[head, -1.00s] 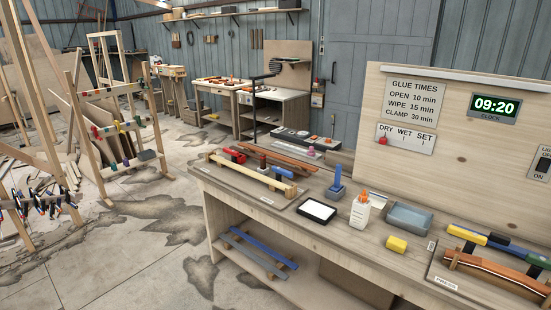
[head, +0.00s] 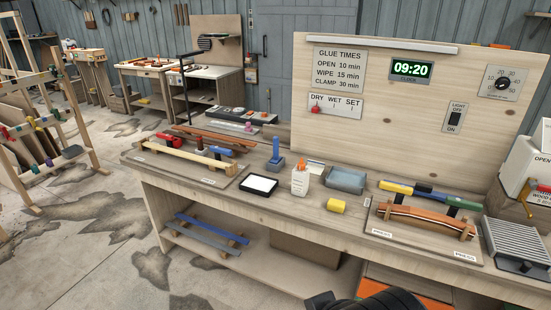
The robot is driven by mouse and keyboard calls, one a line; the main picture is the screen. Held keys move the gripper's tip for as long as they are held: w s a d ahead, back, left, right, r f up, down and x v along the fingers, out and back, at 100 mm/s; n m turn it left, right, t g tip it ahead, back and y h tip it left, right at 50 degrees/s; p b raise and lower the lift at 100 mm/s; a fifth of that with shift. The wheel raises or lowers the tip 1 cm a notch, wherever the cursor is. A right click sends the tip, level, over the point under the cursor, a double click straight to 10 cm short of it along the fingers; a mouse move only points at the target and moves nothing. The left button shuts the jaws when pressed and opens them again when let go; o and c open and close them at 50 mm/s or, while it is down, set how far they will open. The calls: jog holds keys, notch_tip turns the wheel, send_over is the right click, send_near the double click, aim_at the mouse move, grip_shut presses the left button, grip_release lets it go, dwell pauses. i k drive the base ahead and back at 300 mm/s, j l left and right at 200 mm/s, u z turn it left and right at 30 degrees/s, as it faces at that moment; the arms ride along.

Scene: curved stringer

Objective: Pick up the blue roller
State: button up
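A blue upright tool (head: 276,150) with a narrow handle and a wider blue lower part stands on the workbench, in the middle of the head view; it looks like the blue roller. It stands behind a black-rimmed white pad (head: 259,184) and left of a white glue bottle with an orange cap (head: 300,178). Nothing touches it from above. My gripper's fingers are not in view; only a dark, rounded part of my arm shows at the bottom edge, well short of the tool.
A board with pale wood strip (head: 187,154) lies left. Open concrete floor (head: 90,245) lies left of the bench.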

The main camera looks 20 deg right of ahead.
aim_at(277, 160)
jog(key=i+j+z, duration=0.15)
jog(key=i, duration=0.4)
jog(key=i+j+z, duration=0.2)
jog(key=i, duration=0.4)
jog(key=i+j+z, duration=0.15)
jog(key=i+j, duration=0.3)
jog(key=i+j+z, duration=0.2)
jog(key=i+j, duration=0.2)
jog(key=i, duration=0.2)
